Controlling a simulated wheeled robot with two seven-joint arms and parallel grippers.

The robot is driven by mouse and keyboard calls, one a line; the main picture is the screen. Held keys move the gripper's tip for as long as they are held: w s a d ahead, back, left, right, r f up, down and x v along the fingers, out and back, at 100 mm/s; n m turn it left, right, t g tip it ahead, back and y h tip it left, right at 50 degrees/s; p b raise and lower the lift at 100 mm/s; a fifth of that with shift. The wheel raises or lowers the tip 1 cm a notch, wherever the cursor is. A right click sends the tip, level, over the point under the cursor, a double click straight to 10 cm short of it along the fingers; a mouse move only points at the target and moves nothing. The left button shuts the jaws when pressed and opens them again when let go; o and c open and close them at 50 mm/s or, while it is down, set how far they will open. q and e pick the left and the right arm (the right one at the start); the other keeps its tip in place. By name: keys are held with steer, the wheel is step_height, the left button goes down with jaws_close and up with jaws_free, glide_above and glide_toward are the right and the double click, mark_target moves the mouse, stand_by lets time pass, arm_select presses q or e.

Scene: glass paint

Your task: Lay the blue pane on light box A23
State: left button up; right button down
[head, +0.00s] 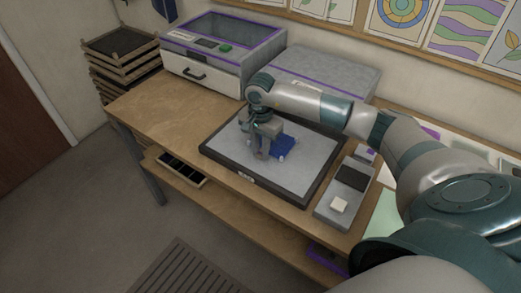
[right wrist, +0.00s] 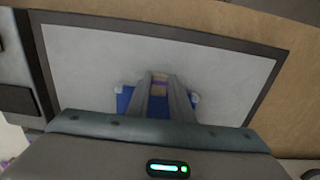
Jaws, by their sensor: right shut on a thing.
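The blue pane (head: 283,146) is at the middle of the light box (head: 226,160), a grey-white panel with a dark frame on the bench. In the right wrist view the pane (right wrist: 124,103) shows on both sides of my fingers, over the light box's pale surface (right wrist: 80,60). My right gripper (head: 261,152) is shut on the pane from above. It also shows in the right wrist view (right wrist: 159,82). I cannot tell whether the pane touches the surface. The label on the front frame is too small to read. My left gripper is not in view.
A grey machine with a purple-edged lid (head: 205,73) and a grey box (head: 318,78) stand behind the light box. A small grey unit with a pale block (head: 339,204) is at its right. Stacked trays (head: 118,45) are at the far left. The bench's left part is clear.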

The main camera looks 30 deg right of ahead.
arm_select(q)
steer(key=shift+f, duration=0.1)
arm_select(e)
steer(key=c, duration=1.5)
jaws_free()
arm_select(q)
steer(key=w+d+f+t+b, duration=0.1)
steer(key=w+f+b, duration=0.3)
steer(key=b, duration=0.1)
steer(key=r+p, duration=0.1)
steer(key=p, duration=0.1)
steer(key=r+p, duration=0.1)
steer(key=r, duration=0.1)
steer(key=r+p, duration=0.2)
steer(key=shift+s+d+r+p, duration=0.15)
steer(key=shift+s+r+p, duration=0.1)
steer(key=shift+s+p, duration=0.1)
arm_select(e)
step_height(320, 180, up, 26)
steer(key=shift+r, duration=0.2)
steer(key=shift+a, duration=0.1)
